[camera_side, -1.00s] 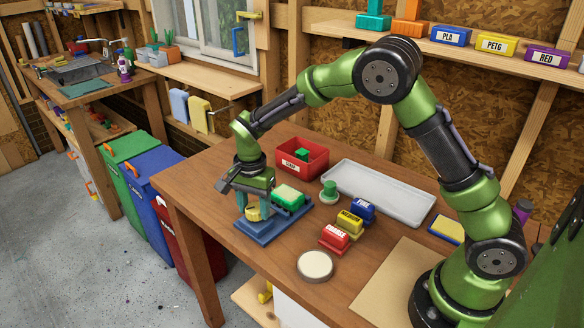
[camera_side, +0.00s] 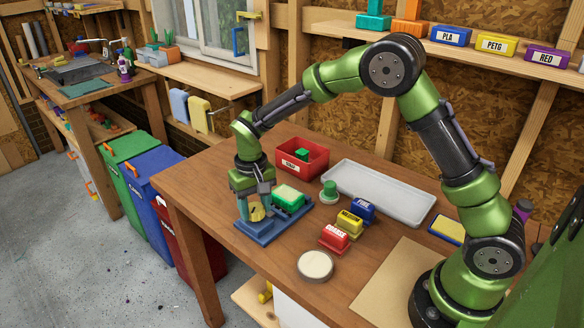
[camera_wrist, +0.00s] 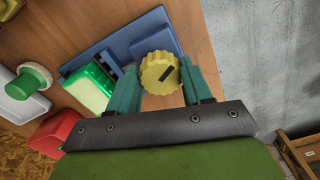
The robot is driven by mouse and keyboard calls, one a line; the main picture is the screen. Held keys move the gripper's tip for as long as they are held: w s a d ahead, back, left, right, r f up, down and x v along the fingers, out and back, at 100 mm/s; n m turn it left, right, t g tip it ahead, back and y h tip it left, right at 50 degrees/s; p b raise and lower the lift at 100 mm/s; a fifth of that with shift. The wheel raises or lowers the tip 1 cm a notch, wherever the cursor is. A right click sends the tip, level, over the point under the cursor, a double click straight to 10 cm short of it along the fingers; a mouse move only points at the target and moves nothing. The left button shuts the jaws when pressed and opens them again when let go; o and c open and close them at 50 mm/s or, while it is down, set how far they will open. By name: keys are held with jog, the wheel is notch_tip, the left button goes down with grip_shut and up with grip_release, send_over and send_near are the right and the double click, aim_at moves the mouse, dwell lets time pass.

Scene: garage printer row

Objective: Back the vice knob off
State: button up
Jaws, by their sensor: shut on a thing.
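The vice (camera_side: 262,232) is blue and stands near the front left part of the bench; it also shows in the wrist view (camera_wrist: 122,42). Its knob (camera_wrist: 160,73) is a ridged yellow disc with a dark slot mark; it shows in the side view (camera_side: 257,213), partly behind a finger. My gripper (camera_wrist: 160,72) points down over the vice, with its teal fingers shut on opposite sides of the knob. In the side view my gripper (camera_side: 256,206) is at knob height. A green block (camera_side: 288,196) with a pale top sits on the vice, beside the knob.
A red bin (camera_side: 302,158) holding a green piece stands behind the vice. A green knobbed piece (camera_side: 329,192), labelled red (camera_side: 334,238), yellow and blue blocks, and a round pale disc (camera_side: 315,265) lie to the right. A grey tray (camera_side: 385,199) lies further back. The bench edge is close at left.

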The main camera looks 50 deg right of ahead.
aim_at(255, 207)
jog(key=n, duration=0.5)
jog(key=shift+n, duration=0.3)
jog(key=n, duration=0.5)
jog(key=shift+n, duration=0.4)
jog(key=shift+w, duration=0.1)
jog(key=o, duration=1)
jog(key=shift+o, duration=0.2)
jog(key=shift+r, duration=0.1)
notch_tip(255, 207, up, 17)
